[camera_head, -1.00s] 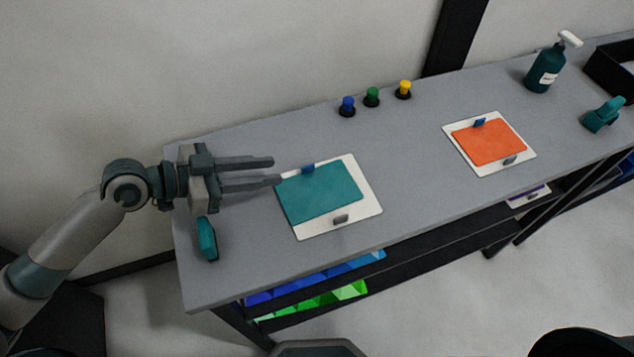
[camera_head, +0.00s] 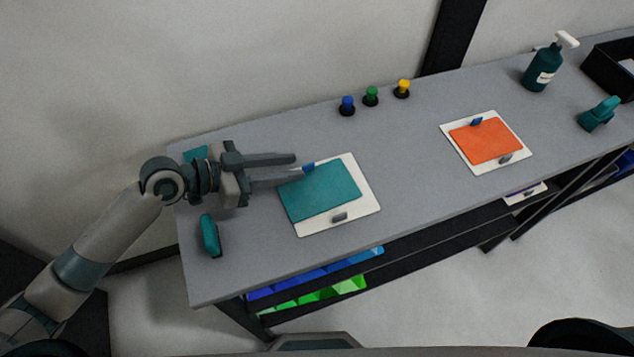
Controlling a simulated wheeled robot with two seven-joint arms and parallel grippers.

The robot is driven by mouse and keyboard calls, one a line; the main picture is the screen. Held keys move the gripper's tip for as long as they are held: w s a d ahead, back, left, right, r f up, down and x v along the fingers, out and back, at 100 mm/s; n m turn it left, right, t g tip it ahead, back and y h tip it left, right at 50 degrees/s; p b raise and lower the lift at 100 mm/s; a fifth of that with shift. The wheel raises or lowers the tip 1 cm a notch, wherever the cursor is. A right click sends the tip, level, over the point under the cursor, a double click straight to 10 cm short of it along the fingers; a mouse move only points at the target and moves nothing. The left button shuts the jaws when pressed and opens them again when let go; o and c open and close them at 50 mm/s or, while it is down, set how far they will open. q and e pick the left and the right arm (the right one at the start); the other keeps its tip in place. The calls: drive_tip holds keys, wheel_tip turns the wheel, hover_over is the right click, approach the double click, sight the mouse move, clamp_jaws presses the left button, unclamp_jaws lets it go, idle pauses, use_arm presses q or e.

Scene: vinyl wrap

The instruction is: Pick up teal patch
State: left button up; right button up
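The teal patch (camera_head: 321,191) lies flat on a white backing board (camera_head: 368,186) on the left half of the table. A blue clip sits at the board's top edge and a grey clip (camera_head: 339,217) at its bottom edge. My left gripper (camera_head: 304,164) is open and empty. Its two fingers point right, with the tips at the patch's upper left, close to the blue clip. I cannot tell whether the tips touch the clip or the board. My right gripper is not in view.
An orange patch (camera_head: 486,141) lies on another white board at the right. Blue, green and yellow knobs (camera_head: 371,96) stand at the back edge. A teal tool (camera_head: 209,235) lies at the left edge. A spray bottle (camera_head: 541,69) and a black bin (camera_head: 608,70) stand far right.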

sight(307, 165)
use_arm(q)
drive_tip(key=shift+p+x, duration=0.7)
drive_tip(key=shift+x, duration=1.15)
clamp_jaws()
